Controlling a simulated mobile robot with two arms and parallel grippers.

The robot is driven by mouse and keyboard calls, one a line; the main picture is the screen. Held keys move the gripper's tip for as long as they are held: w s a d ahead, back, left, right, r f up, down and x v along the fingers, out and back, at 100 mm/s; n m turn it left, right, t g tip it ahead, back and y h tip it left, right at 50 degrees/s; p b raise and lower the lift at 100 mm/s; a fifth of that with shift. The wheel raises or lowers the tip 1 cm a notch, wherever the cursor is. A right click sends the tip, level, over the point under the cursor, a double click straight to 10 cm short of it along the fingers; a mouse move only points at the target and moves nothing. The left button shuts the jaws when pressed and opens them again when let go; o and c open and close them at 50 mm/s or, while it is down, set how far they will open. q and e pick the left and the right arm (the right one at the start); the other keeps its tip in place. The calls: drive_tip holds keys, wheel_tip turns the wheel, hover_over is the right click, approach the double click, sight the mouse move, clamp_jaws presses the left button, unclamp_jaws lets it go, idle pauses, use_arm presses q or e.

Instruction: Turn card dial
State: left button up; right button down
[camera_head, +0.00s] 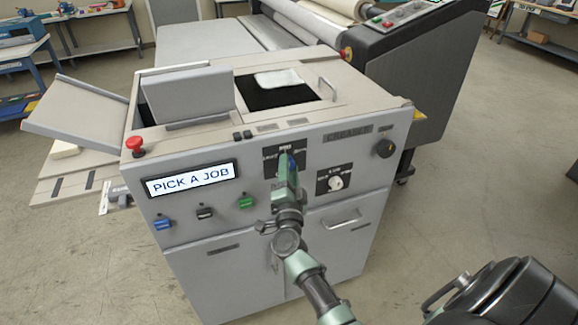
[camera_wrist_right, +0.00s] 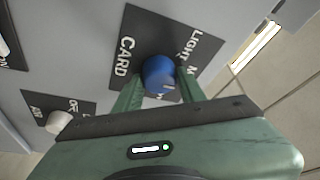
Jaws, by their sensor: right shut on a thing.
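The card dial is a blue round knob (camera_wrist_right: 158,75) on a black plate (camera_wrist_right: 140,38) lettered "CARD" and "LIGHT" in the right wrist view. In the head view the plate (camera_head: 271,155) is on the machine's front, and my right gripper (camera_head: 289,165) covers most of the knob. In the right wrist view my right gripper (camera_wrist_right: 158,88) has its two green fingers on either side of the blue knob, shut on it. A display (camera_head: 191,180) on the machine reads "PICK A JOB". My left gripper is not in view.
A white knob (camera_head: 336,183) on its own plate and a black knob (camera_head: 384,148) are to the right of the dial. A red button (camera_head: 134,145) and blue, black and green switches (camera_head: 246,202) are to the left. A larger laminator (camera_head: 420,80) stands behind.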

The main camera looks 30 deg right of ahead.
idle(0.4)
drive_tip(key=c, duration=0.8)
unclamp_jaws()
drive_tip(key=shift+c, duration=0.2)
drive_tip(key=b+v, duration=0.2)
drive_tip(key=v, duration=0.5)
drive_tip(key=shift+s+a, duration=0.25)
drive_tip(key=shift+s, duration=0.05)
drive_tip(key=shift+f, duration=0.1)
